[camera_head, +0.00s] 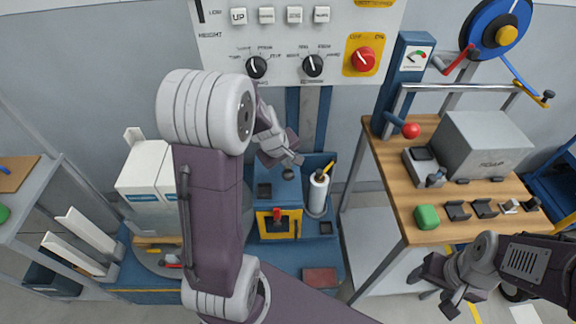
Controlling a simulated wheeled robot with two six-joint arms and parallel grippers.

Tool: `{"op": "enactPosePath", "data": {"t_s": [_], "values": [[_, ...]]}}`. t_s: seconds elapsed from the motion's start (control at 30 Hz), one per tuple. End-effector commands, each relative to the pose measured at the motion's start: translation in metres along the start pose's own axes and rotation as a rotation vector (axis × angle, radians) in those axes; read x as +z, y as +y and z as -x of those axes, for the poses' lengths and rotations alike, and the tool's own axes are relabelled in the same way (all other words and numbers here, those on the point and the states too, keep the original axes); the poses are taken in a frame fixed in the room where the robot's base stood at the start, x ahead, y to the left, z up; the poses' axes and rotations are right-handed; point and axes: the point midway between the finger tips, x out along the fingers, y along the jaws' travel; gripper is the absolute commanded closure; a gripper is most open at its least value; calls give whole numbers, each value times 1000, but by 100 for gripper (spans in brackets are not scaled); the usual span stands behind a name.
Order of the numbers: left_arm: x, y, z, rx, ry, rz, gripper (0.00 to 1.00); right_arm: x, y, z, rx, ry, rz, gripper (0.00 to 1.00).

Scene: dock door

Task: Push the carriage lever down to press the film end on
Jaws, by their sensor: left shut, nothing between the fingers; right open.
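A blue carriage (262,172) stands at the mast (308,118), with a white film roll (318,194) upright on its right side. A small red lever (277,215) sits in a yellow-framed black panel on the carriage front. A yellow and black handle (326,170) sticks up at the top of the roll. I cannot tell which of these is the carriage lever. My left gripper (292,160) is shut and empty, above the carriage's upper part and left of the roll. The film end cannot be made out. My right gripper (446,303) is open at the lower right, away from the carriage.
A control panel (290,28) with knobs and a red dial hangs above. Wrapped white boxes (148,180) stand left, partly behind my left arm.

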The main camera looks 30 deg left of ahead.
Motion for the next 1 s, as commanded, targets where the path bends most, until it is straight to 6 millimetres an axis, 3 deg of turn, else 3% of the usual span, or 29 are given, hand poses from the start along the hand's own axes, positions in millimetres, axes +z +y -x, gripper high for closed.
{"op": "enactPosePath", "data": {"t_s": [1.0], "values": [[7,-7,-9,-1,-2,0,100,1,0,-12,0,0,0,36]]}}
